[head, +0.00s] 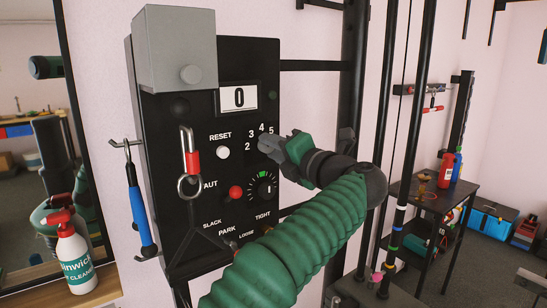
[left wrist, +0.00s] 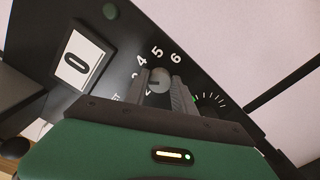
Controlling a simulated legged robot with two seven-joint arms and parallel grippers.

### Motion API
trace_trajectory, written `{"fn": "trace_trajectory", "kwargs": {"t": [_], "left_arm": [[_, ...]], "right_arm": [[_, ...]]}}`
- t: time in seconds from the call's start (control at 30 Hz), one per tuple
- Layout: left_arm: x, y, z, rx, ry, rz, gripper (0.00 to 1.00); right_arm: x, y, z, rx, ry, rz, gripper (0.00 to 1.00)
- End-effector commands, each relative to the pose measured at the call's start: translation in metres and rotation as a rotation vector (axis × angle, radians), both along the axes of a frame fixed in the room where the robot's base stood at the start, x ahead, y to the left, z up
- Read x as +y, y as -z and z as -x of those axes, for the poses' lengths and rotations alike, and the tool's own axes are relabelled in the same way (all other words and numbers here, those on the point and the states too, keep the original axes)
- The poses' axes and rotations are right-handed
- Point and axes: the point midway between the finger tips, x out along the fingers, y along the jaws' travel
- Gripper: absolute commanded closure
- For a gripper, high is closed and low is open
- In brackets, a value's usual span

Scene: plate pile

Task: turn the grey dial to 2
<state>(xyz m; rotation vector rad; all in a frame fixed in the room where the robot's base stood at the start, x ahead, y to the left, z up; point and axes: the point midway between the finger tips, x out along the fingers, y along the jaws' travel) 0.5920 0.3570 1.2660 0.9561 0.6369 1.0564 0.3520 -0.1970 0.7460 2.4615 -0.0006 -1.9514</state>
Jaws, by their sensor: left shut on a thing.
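The grey dial (left wrist: 159,78) sits on the black panel (head: 170,235), inside an arc of white numbers; 2, 3, 4 and 5 show in the head view and 6 in the left wrist view. My left gripper (head: 272,147) reaches the panel and hides the dial in the head view. In the left wrist view its two fingers (left wrist: 163,88) are on either side of the dial, shut on it. I cannot clearly tell which number the dial points to. The display (head: 239,98) above reads 0. My right gripper is not in view.
Below the dial is a black knob (head: 265,189) with a green mark. A grey box (head: 175,45) juts out at the panel's upper left.

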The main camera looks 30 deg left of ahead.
Motion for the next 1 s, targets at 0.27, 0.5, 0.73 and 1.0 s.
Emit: {"fn": "trace_trajectory", "kwargs": {"t": [0.27,0.5,0.73,1.0], "left_arm": [[-0.001,0.011,-0.002,-0.232,0.0,0.11,1.0],[-0.001,0.01,-0.002,-0.441,0.001,0.197,1.0],[-0.001,0.009,-0.003,-0.627,0.001,0.273,1.0],[-0.001,0.007,-0.002,-0.781,0.0,0.337,1.0]], "right_arm": [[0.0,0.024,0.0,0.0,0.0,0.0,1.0],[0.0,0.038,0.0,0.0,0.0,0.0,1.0],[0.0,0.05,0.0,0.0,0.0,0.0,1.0],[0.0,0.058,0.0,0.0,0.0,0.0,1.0]]}}
